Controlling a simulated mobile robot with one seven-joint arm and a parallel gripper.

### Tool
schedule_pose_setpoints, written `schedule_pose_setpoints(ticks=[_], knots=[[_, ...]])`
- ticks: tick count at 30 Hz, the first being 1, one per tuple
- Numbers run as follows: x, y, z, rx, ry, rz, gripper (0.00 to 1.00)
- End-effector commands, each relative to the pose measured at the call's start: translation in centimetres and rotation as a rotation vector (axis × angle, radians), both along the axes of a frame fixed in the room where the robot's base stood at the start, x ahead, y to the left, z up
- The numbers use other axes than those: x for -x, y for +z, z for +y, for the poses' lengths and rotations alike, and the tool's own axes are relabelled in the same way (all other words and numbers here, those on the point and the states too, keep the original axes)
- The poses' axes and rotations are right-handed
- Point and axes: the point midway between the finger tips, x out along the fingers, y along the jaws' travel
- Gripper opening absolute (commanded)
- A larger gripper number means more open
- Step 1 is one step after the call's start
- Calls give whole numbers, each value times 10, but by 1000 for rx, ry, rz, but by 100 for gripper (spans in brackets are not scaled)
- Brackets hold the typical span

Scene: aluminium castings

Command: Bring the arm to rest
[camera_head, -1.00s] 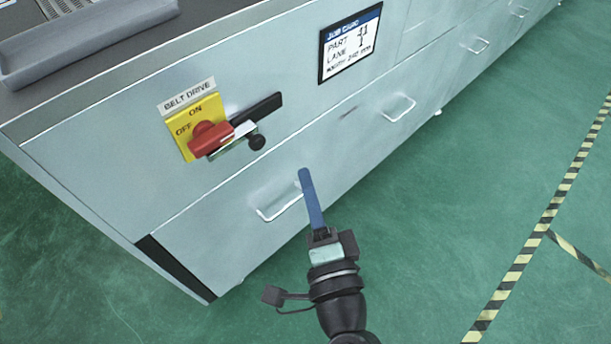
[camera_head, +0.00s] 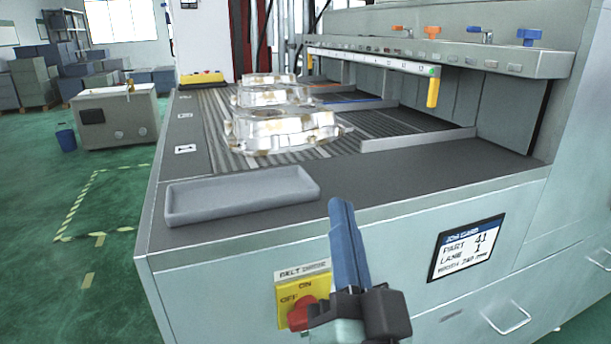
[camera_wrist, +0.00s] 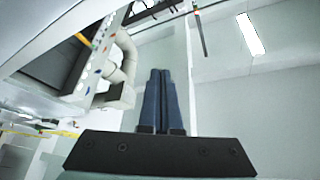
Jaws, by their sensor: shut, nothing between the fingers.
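My gripper (camera_head: 341,205) shows at the bottom of the head view, with its blue fingers together and pointing up. Nothing is between them. It is in front of the cabinet's front panel, and its tips overlap the counter's front edge in the picture. In the wrist view the blue fingers (camera_wrist: 161,75) also lie side by side, closed, with open room and a pale wall and ceiling beyond them. Part of the yellow belt drive switch plate (camera_head: 290,304) with its red handle (camera_head: 301,313) is at the left of my gripper, and my gripper hides the rest.
A grey empty tray (camera_head: 240,196) lies on the counter near its front edge. Several metal castings (camera_head: 280,130) stand in a row on the belt behind it. A job card (camera_head: 466,248) is on the front panel at right. Green floor (camera_head: 50,190) is open at left.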

Motion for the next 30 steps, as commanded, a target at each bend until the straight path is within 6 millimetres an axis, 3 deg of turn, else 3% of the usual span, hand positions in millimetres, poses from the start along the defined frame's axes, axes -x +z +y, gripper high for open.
schedule_pose_setpoints(ticks=[1,3,9,14,23,30], knots=[[3,38,12,89,-25,-70,0],[11,78,23,196,-80,-143,0],[45,169,40,385,-253,-317,0],[82,225,43,458,-401,-429,0],[77,297,41,459,-397,-411,0],[77,370,41,459,-395,-410,0]])
